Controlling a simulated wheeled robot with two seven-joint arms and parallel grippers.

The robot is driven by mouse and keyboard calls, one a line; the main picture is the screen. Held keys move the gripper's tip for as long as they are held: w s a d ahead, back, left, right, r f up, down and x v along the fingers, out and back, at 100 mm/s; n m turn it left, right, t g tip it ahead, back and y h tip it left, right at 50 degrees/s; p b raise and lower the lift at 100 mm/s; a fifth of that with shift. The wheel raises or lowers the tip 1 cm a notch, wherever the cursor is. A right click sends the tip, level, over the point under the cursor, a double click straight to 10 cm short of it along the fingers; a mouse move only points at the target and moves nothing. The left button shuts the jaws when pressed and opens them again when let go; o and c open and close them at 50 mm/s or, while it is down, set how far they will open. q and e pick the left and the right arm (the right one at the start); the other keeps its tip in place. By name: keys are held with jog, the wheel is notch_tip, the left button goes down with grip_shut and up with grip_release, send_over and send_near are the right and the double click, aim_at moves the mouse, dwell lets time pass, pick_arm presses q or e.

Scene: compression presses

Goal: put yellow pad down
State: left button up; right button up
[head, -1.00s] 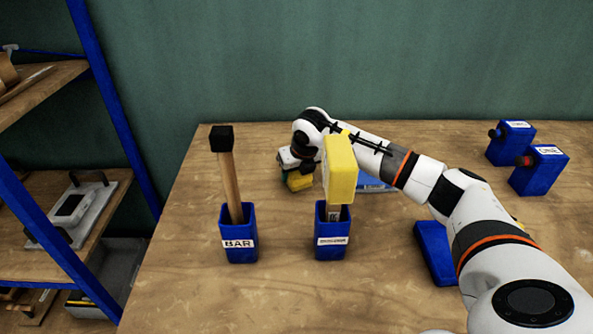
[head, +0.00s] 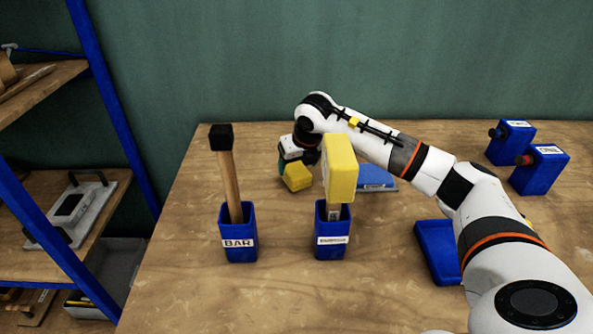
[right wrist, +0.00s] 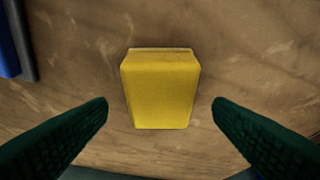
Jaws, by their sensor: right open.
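The yellow pad (head: 297,178) lies on the wooden table, left of the blue holder with the yellow-headed tool. In the right wrist view the pad (right wrist: 160,90) sits between and beyond my two green fingers, with a clear gap on each side. My right gripper (right wrist: 160,104) is open and holds nothing. In the head view it shows small at the pad's upper left, partly hidden by its own wrist. My left gripper is not in view.
A blue holder (head: 332,245) carries a tool with a yellow block head (head: 340,168). The BAR holder (head: 238,247) carries a black-tipped wooden stick. A blue flat object (head: 374,178), a blue tray (head: 437,258) and two blue boxes (head: 538,172) stand to the right. Shelves are at left.

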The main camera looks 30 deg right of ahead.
jog(key=v, duration=0.8)
jog(key=shift+r, duration=0.15)
